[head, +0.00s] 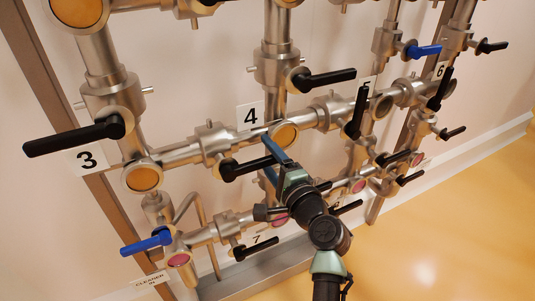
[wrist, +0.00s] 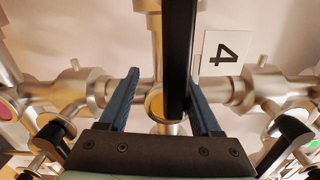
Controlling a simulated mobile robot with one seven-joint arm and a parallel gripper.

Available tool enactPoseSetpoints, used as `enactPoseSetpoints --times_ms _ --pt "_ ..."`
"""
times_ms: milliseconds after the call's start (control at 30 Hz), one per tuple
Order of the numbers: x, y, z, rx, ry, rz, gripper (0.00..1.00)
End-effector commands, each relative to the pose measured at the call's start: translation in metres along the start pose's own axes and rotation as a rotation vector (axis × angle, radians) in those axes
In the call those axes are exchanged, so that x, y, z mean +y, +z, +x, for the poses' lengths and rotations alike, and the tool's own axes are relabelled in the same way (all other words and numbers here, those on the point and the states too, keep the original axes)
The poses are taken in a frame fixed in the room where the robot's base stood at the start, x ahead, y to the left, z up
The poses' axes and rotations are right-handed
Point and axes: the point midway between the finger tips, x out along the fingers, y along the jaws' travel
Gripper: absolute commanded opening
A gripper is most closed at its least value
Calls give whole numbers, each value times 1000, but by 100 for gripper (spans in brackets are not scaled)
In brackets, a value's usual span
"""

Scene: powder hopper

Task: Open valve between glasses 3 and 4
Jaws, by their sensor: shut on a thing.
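The valve between glasses 3 and 4 (head: 212,142) sits on the horizontal pipe, and its black handle (head: 243,169) points right, roughly along the pipe. My gripper (head: 270,160) is at the handle's right end, with one blue finger above it and one below. In the wrist view the handle (wrist: 179,50) runs down between the fingers, close against the right one. My gripper is shut on the handle, though a gap shows beside the left finger. Glass 3 (head: 142,179) is left of the valve; glass 4 (head: 285,134) is right of it, just behind my gripper.
Label 4 (head: 250,116) is above the pipe; label 3 (head: 88,159) is at left. Other black handles (head: 325,78) stick out nearby, above and right. A blue handle (head: 147,242) is at lower left. The yellow floor (head: 440,235) at right is clear.

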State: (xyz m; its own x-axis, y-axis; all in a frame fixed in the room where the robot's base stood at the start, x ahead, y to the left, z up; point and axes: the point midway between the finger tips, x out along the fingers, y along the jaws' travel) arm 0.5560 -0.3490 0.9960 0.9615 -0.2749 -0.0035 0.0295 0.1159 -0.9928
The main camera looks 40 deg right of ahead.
Motion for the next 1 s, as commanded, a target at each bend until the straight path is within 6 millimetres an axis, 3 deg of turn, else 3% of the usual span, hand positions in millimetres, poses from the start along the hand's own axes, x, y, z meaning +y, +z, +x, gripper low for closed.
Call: enactPoseSetpoints --times_ms 633,767,1000 --pt "1 -2 -5 4 1 1 57" --pt "1 -2 -21 4 1 -1 57" --pt "2 -2 -72 6 3 -1 57"
